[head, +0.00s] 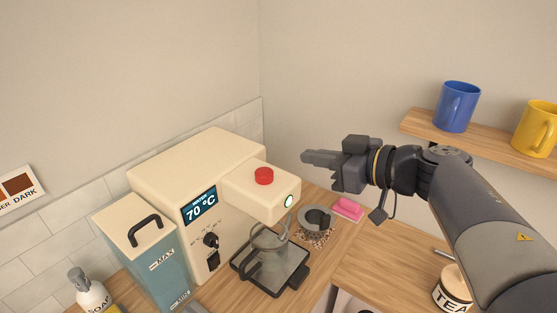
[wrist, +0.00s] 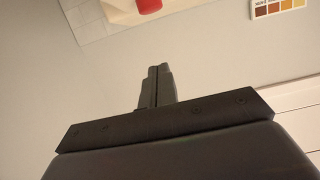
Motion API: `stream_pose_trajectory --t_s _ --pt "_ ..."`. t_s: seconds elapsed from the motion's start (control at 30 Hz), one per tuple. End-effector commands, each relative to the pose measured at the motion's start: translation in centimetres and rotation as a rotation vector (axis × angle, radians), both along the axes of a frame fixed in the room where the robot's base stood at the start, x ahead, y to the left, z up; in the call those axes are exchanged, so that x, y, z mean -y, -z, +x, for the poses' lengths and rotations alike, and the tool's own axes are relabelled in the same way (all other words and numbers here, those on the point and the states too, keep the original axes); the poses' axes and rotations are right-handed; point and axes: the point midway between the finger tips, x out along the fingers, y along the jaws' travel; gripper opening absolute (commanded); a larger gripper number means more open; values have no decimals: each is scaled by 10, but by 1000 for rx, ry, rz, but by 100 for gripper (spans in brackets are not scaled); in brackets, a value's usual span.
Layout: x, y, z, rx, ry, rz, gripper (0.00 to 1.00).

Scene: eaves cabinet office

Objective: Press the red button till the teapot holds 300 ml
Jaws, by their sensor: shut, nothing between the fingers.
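The red button (head: 264,176) sits on top of the cream dispenser's spout head (head: 262,196). It also shows at the top edge of the wrist view (wrist: 149,5). The dispenser's display reads 70 °C, and a green-ringed light glows on the front of the head. The clear glass teapot (head: 268,262) stands on the dark drip tray (head: 301,276) under the head; its water level is too small to tell. My gripper (head: 306,158) is shut and empty, to the right of the button and apart from it. It also shows shut in the wrist view (wrist: 157,70).
A blue water tank (head: 150,262) with MAX and MIN marks stands left of the dispenser. A grey ring-shaped item (head: 317,217) and a pink sponge (head: 348,208) lie to its right. A shelf (head: 485,138) with blue (head: 457,107) and yellow (head: 537,128) mugs is at right. A tea tin (head: 453,291) stands lower right.

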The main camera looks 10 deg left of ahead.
Motion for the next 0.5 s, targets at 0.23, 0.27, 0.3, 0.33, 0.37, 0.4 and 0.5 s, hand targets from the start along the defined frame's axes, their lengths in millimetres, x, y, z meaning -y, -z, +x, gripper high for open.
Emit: stream_pose_trajectory --t_s 0.23,0.27,0.3,0.33,0.37,0.4,0.5 --pt "-16 4 9 -1 -5 -1 0" --pt "-20 5 11 -2 -6 0 0" --pt "-25 7 14 -2 -6 0 0" --pt "-30 8 16 -1 -6 1 0" --pt "-35 9 19 -2 -6 1 0" --pt "-41 11 23 -3 -7 0 0" --pt "-57 16 32 -3 -7 0 0"
